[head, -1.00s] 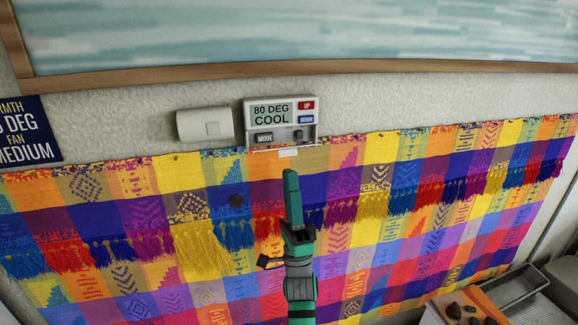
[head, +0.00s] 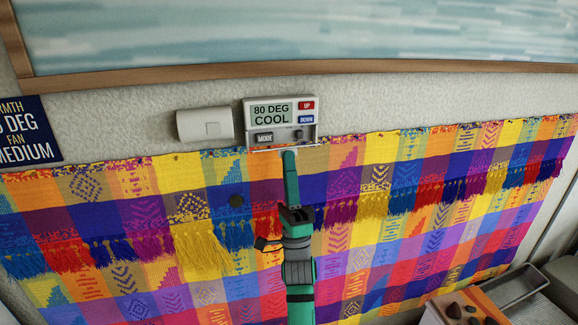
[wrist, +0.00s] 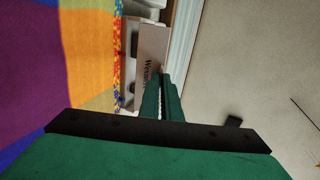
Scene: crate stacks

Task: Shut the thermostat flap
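The thermostat (head: 256,110) is a white box on the wall with a display reading "80 DEG COOL", red UP and blue DOWN buttons, and MODE below. Its flap shows in the wrist view as a pale panel with partly hidden dark lettering (wrist: 152,45). In the head view the flap is nearly edge-on along the bottom, with the MODE area uncovered, so it stands open. My gripper (head: 289,154) has its green fingers together, with the tips at the flap's lower edge. In the wrist view the fingertips (wrist: 162,76) overlap the panel; I cannot tell whether they touch it.
A white box (head: 204,125) is on the wall left of the thermostat. A multicoloured fringed cloth (head: 110,210) hangs below. A dark sign (head: 28,130) is at left.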

